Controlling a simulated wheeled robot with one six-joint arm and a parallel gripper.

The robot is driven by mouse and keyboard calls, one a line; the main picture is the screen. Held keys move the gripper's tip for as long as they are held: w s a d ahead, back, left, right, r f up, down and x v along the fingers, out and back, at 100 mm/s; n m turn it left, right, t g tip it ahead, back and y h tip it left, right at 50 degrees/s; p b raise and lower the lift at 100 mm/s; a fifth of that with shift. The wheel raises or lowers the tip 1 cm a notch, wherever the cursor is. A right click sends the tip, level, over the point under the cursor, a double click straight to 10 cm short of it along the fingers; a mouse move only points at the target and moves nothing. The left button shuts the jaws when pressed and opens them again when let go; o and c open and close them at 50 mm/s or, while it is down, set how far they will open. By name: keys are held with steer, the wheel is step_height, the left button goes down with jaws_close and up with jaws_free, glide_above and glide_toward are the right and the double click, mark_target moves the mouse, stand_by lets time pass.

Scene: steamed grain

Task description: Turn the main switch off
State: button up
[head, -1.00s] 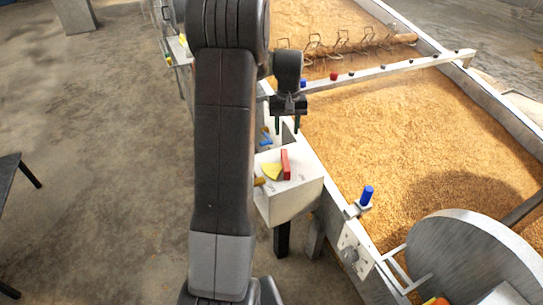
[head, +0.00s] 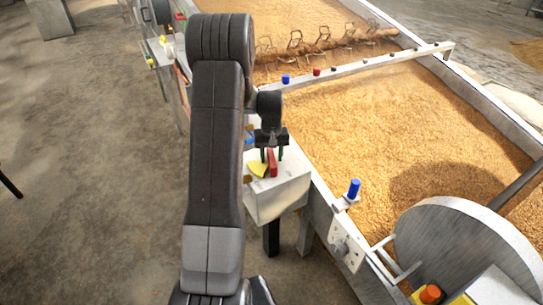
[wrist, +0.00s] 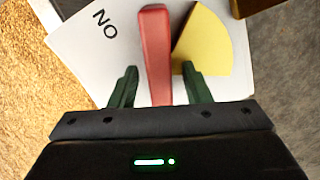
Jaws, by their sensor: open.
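The switch is a red lever (head: 272,163) with a yellow sector (head: 257,169) beside it, on top of a white box (head: 283,196) fixed to the side of the grain bed. My gripper (head: 271,152) is open just above the lever in the head view. In the wrist view the red lever (wrist: 155,55) runs between my two open fingers (wrist: 159,70), with a gap on each side. The yellow sector (wrist: 205,45) is right of it and lettering reading "NO" upside down (wrist: 105,23) is left. Whether the fingertips reach down to lever height is unclear.
The grain bed (head: 405,125) lies right of the box. A blue knob (head: 353,188) stands on its near rim, and a large metal disc (head: 450,235) is at lower right. A crossbar (head: 360,64) with small buttons spans the bed. The floor at left is mostly clear.

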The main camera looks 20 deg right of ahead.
jaws_close()
stand_by(0.4)
steer(key=m, duration=0.6)
steer(key=shift+w+a+m, duration=0.15)
steer(key=shift+a+m, duration=0.05)
steer(key=shift+m, duration=0.1)
steer(key=m, duration=0.3)
steer(key=shift+w+a+m, duration=0.1)
steer(key=shift+w+m, duration=0.05)
steer(key=shift+m, duration=0.15)
steer(key=shift+w+m, duration=0.15)
steer(key=shift+m, duration=1.55)
